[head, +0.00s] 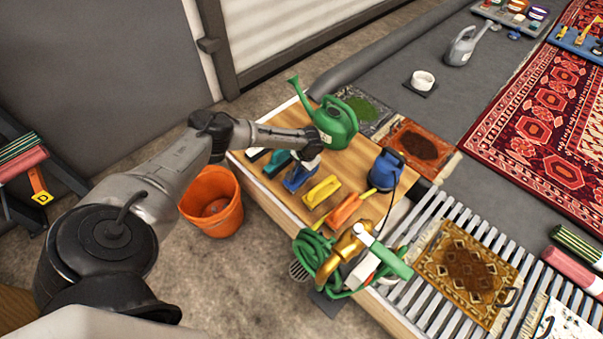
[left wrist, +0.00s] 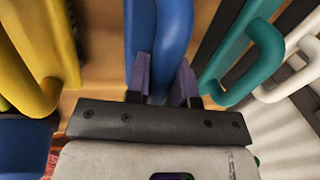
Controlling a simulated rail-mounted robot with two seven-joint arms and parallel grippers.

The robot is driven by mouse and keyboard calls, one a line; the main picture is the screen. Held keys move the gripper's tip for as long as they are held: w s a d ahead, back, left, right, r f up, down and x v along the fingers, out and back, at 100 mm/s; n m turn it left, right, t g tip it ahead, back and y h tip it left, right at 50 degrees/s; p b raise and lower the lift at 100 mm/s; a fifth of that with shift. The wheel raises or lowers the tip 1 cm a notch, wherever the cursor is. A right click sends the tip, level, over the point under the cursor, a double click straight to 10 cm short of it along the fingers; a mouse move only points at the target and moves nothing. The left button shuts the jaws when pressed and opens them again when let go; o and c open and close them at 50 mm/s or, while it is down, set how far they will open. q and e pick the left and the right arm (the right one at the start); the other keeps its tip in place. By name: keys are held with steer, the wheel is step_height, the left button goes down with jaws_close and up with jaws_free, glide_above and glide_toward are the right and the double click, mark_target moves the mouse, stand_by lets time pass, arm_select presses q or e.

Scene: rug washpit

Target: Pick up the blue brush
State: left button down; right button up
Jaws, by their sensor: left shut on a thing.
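The blue brush (head: 297,179) is in a row of brushes on the wooden board (head: 284,207). My left gripper (head: 306,155) is over it, pointing down. In the left wrist view, its two purple fingertips (left wrist: 163,85) are shut on either side of the blue brush's handle (left wrist: 172,40). I cannot tell whether the brush still touches the board. The gripper hides part of the brush in the head view. My right gripper is not in view.
A teal brush (head: 277,163) and a yellow brush (head: 321,190) stand close on either side. An orange brush (head: 345,209) is farther right. A green watering can (head: 338,124) stands just behind the gripper. An orange bucket (head: 212,203) is on the floor.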

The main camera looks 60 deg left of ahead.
arm_select(q)
step_height(320, 180, up, 10)
steer(key=p, duration=0.6)
steer(key=shift+p, duration=0.4)
